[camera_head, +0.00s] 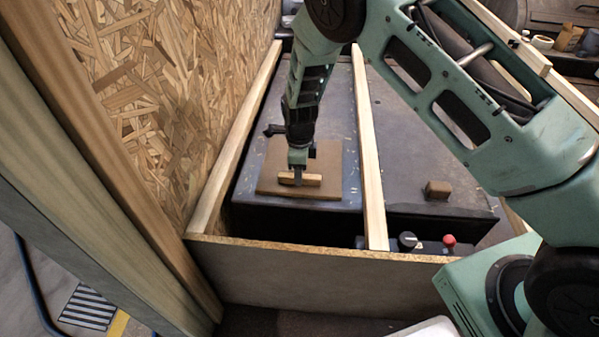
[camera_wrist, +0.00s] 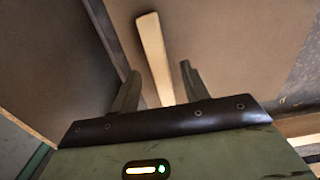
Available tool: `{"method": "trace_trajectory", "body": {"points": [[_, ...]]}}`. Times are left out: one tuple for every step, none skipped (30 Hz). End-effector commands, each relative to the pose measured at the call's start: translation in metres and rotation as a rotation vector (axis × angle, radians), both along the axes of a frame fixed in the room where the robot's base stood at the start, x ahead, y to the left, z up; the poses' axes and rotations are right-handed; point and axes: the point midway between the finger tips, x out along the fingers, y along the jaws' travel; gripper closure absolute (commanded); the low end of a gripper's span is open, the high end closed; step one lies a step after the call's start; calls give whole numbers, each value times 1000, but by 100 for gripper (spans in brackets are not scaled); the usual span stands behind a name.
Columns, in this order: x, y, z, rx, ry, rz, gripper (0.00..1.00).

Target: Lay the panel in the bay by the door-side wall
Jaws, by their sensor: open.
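The panel (camera_head: 328,158) is a flat brown square with a light wooden bar handle (camera_head: 312,180) on top. It lies on the dark surface in the bay between the left batten and the middle batten, near the chipboard wall (camera_head: 165,90). My gripper (camera_head: 298,178) is right over the panel at the handle. In the wrist view, its two fingers (camera_wrist: 158,88) are apart, with the handle (camera_wrist: 153,50) running between them and the panel (camera_wrist: 215,50) behind. I cannot tell whether a finger touches the handle.
The left batten (camera_head: 240,135) and middle batten (camera_head: 370,150) edge the bay. A low front board (camera_head: 310,280) closes the near side. Right of the middle batten are a small brown block (camera_head: 437,190), a black knob (camera_head: 407,241) and a red knob (camera_head: 449,241). That right surface is mostly clear.

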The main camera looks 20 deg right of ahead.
Motion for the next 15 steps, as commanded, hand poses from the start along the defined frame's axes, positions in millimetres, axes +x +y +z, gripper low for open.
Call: {"method": "trace_trajectory", "body": {"points": [[1,0,15,1,-4,0,55],[1,0,22,1,-4,0,55],[1,0,32,0,-4,0,55],[1,0,39,1,-5,0,55],[1,1,46,1,-5,1,55],[1,1,56,2,-4,1,55],[1,1,63,1,-4,1,55],[1,1,70,0,-4,1,55],[1,1,80,1,-5,0,55],[1,1,87,2,-4,1,55],[1,1,93,1,-5,1,55],[1,1,103,2,-6,0,55],[1,1,109,1,-5,0,55],[1,1,115,2,-4,1,55],[1,1,123,1,-5,1,55]]}}
